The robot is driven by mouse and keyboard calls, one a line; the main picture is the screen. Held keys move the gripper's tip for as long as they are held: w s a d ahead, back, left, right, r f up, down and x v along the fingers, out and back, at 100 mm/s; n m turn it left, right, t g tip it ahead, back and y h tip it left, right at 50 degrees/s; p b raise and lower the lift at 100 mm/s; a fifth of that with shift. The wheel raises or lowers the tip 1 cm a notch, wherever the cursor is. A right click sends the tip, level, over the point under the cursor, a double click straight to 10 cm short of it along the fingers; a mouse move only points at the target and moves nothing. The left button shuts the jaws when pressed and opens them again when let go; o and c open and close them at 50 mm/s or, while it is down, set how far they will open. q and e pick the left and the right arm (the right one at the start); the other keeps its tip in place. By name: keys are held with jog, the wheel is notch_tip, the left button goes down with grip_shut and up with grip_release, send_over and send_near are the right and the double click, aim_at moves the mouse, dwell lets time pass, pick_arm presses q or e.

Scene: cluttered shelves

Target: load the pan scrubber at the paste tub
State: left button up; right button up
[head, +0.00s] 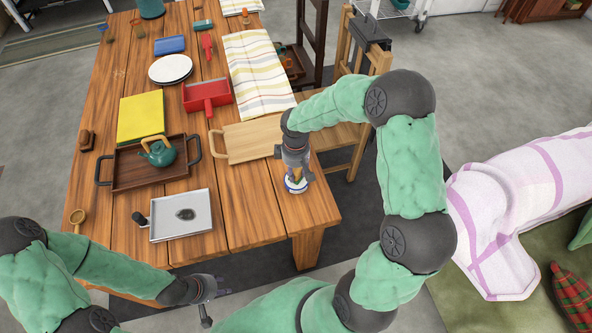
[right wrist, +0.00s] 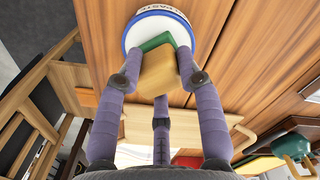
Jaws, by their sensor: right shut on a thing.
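The pan scrubber (right wrist: 158,72) is a wooden block with a green pad (right wrist: 158,42), seen in the right wrist view. My right gripper (head: 294,172) is shut on its wooden block, with fingers on both sides. The paste tub (head: 296,187) is white with a blue rim, at the table's near right corner; it also shows in the right wrist view (right wrist: 135,34). The green pad is at the tub's mouth; I cannot tell whether it touches the paste. My left gripper (head: 214,288) is empty with fingers apart, past the table's near edge.
A grey pan (head: 170,232) with a dark patch lies left of the tub. A wooden tray (head: 150,182) holds a teal teapot (head: 160,154). A light wooden board (head: 250,142) lies behind the tub. A chair (head: 340,140) stands beside the table's right edge.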

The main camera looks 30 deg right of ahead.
aim_at(295, 171)
jog(key=shift+f+b, duration=0.35)
jog(key=shift+f, duration=0.2)
dwell(1.4)
jog(key=shift+r, duration=0.15)
jog(key=shift+r+p, duration=2.75)
jog(key=shift+r, duration=0.7)
jog(key=shift+a, duration=0.1)
